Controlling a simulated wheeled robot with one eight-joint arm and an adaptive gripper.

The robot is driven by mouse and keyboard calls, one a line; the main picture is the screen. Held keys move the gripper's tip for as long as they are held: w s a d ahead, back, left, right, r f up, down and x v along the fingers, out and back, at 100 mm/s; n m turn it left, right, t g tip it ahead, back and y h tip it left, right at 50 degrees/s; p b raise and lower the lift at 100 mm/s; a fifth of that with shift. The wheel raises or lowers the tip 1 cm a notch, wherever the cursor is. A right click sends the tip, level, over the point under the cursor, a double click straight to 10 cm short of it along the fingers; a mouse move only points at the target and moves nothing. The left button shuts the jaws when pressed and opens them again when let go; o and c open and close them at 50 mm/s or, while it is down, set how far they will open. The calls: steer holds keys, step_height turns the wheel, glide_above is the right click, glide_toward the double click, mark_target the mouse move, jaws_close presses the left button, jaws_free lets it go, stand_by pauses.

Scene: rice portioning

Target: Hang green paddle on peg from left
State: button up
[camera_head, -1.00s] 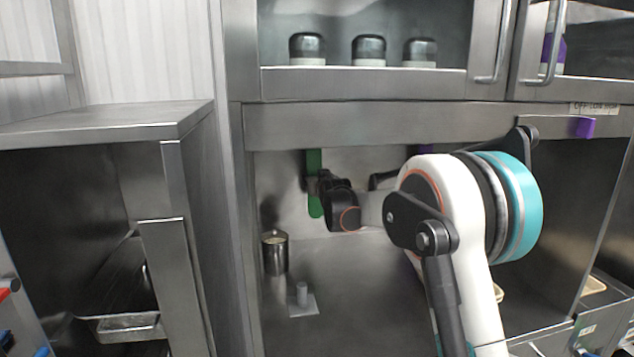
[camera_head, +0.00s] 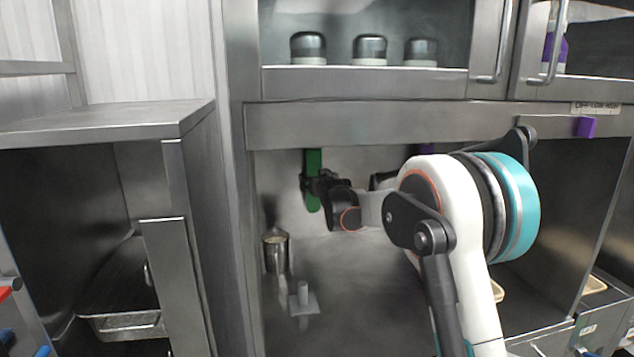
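The green paddle (camera_head: 313,163) hangs upright, long and narrow, just below the steel beam inside the alcove. Its top meets the beam's lower edge in the picture. My gripper (camera_head: 308,188) is at the paddle's lower half, with dark fingers at and around it. I cannot tell whether the fingers grip it or are just beside it. The peg at the paddle's top is not visible; the beam hides that area. A small upright post on a square base (camera_head: 302,301) stands on the counter below.
A metal canister (camera_head: 275,252) stands at the alcove's left. The steel beam (camera_head: 400,124) and cabinet with several jars (camera_head: 308,48) are above. A purple block (camera_head: 586,127) is on the beam at right. The counter centre is clear; a steel cabinet (camera_head: 120,122) stands left.

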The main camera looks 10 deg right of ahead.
steer(key=s+r+g, duration=0.1)
steer(key=s+g, duration=0.3)
steer(key=s, duration=3.3)
steer(key=s+f+g, duration=0.2)
steer(key=s+f, duration=0.3)
steer(key=s, duration=0.7)
steer(key=s+f+g, duration=0.2)
steer(key=s+f, duration=0.4)
steer(key=s, duration=0.6)
steer(key=shift+s+g, duration=0.15)
steer(key=shift+g, duration=0.15)
